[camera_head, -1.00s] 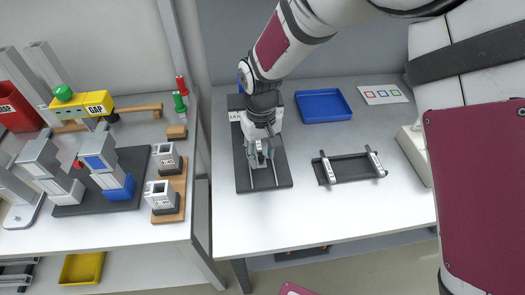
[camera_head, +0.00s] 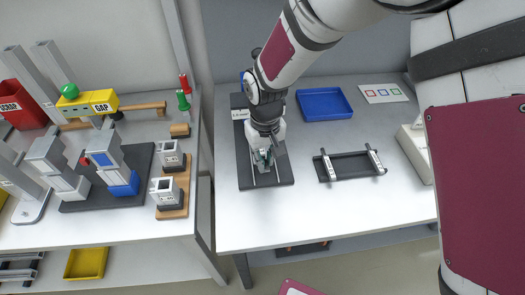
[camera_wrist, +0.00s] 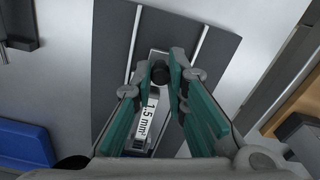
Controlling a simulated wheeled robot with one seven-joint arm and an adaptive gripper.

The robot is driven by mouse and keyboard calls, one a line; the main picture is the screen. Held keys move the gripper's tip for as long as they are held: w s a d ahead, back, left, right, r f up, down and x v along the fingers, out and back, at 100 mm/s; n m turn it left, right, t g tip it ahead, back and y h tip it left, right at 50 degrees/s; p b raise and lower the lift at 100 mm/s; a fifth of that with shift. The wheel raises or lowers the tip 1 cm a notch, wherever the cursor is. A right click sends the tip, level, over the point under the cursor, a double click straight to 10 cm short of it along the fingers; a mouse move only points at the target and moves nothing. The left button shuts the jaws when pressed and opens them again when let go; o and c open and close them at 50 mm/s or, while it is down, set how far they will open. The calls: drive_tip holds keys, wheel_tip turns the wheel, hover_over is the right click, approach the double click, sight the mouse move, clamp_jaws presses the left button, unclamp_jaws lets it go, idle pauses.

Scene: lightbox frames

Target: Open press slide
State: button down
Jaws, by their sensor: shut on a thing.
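The press stands on a black base plate (camera_head: 283,172) with two thin light rails, near the left end of the right table. A slide part with a "1.5 mm²" label (camera_wrist: 147,122) shows between my fingers in the wrist view. A dark round knob (camera_wrist: 160,73) lies between the fingertips. My gripper (camera_head: 262,163) points down over the rails and is shut on the knob; its green-padded fingers also show in the wrist view (camera_wrist: 167,68). My arm hides much of the press in the head view.
A blue tray (camera_head: 324,104) is behind and to the right. A dark holder with two raised bars (camera_head: 350,167) stands to the right. A card with coloured squares (camera_head: 384,93) lies at the back. The left table (camera_head: 110,226), crowded with fixtures, is across a gap.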

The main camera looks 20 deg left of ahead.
drive_tip(key=s+d, duration=0.1)
drive_tip(key=s+p, duration=0.1)
drive_tip(key=s, duration=0.1)
drive_tip(key=s+d, duration=0.1)
drive_tip(key=shift+s+d+f, duration=0.15)
drive_tip(key=shift+s+d, duration=0.1)
drive_tip(key=shift+d, duration=0.05)
drive_tip(key=c, duration=1.6)
unclamp_jaws()
drive_tip(key=shift+w+f, duration=0.1)
drive_tip(key=shift+w+a+r, duration=0.1)
drive_tip(key=shift+r, duration=0.5)
wheel_tip(320, 180, up, 11)
drive_tip(key=shift+f, duration=0.1)
